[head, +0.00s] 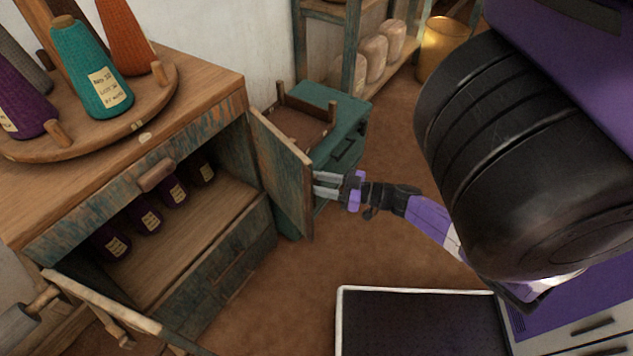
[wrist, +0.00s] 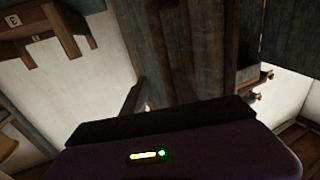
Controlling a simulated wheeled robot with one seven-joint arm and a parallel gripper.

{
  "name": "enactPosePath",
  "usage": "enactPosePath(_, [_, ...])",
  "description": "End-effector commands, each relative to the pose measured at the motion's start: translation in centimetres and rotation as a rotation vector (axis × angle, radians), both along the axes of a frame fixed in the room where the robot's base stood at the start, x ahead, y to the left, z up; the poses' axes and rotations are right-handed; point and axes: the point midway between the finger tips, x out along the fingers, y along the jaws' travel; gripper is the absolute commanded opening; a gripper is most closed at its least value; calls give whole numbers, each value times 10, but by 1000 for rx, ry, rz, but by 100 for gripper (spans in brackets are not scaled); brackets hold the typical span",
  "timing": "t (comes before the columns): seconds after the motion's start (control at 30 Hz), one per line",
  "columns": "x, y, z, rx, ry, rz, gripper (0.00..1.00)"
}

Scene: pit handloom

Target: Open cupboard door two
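The wooden cupboard (head: 225,218) stands at the left in the head view. In the wrist view, weathered planks (wrist: 182,45) rise close in front of the gripper.
Several dark labelled cones (head: 150,218) sit inside the cupboard. Thread cones, including a teal one (head: 92,70), stand on a round board on top. A green chest (head: 340,125) stands close behind the open door. Brown floor (head: 300,270) is clear before the cupboard.

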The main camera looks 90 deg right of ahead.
Motion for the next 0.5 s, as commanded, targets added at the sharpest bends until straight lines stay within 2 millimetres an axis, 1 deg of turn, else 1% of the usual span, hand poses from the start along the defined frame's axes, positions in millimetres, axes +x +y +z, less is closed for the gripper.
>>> enactPosePath(0.13, [-1,0,0,0,0,0,34])
enactPosePath(0.23, [-7,1,-1,-1,2,-1,34])
enactPosePath(0.5, [-49,9,-1,1,4,-1,34])
